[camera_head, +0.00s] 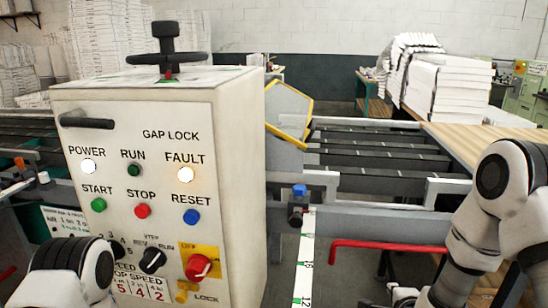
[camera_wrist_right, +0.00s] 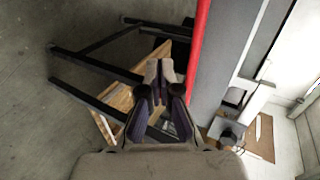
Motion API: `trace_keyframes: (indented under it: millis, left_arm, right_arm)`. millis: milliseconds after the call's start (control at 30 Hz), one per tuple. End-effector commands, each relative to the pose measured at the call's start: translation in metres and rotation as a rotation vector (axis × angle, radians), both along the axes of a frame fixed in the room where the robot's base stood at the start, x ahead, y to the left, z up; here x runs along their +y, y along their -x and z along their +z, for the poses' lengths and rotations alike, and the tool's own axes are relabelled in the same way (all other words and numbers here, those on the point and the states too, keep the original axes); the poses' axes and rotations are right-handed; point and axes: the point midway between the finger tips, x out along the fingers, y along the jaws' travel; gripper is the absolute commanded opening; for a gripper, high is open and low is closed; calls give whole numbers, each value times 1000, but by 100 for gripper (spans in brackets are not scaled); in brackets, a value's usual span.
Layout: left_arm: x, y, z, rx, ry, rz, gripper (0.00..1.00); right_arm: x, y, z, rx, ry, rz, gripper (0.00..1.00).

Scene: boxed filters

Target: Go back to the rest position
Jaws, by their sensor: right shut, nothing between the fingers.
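My right arm comes in at the right edge of the head view, with its lower end near the bottom edge. My right gripper (camera_wrist_right: 160,80) shows clearly in the right wrist view, its two fingers together with nothing between them. It hangs in the air near a red bar (camera_wrist_right: 199,50). My left arm shows only as a rounded link at the bottom left of the head view. The left gripper is out of view. A beige control box (camera_head: 150,200) stands between the arms, apart from the right arm.
The POWER (camera_head: 89,167) and FAULT (camera_head: 186,174) lamps are lit. A red knob (camera_head: 198,266) sits on a yellow plate. The red bar (camera_head: 385,245) runs below the grey rail. A wooden tabletop (camera_head: 490,145) and white stacks (camera_head: 448,88) are at the right.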

Motion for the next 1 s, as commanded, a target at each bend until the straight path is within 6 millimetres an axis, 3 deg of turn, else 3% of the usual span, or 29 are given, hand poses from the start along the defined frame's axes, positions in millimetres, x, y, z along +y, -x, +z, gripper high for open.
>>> trace_keyframes:
  millis: [100, 167, 200, 267, 300, 400, 500, 600, 1000]
  left_arm:
    - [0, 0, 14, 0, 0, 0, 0]
    - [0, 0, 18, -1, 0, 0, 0]
    - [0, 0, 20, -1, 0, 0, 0]
    - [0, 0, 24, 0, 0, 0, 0]
    - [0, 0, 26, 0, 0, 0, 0]
    - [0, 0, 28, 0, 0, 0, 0]
    - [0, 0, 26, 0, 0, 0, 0]
    - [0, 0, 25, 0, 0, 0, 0]
    - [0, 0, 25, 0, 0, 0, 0]
  right_arm:
    - [22, 59, -75, 231, 31, 79, 0]
    - [35, 100, -112, 382, 88, 173, 0]
    - [43, 129, -133, 486, 137, 257, 0]
    - [55, 177, -159, 644, 224, 420, 0]
    - [62, 210, -172, 747, 285, 555, 0]
    - [77, 283, -188, 947, 451, 975, 0]
    - [81, 309, -186, 991, 578, 1297, 0]
    - [83, 318, -186, 983, 660, 1482, 0]
    - [82, 317, -186, 970, 699, 1541, 0]
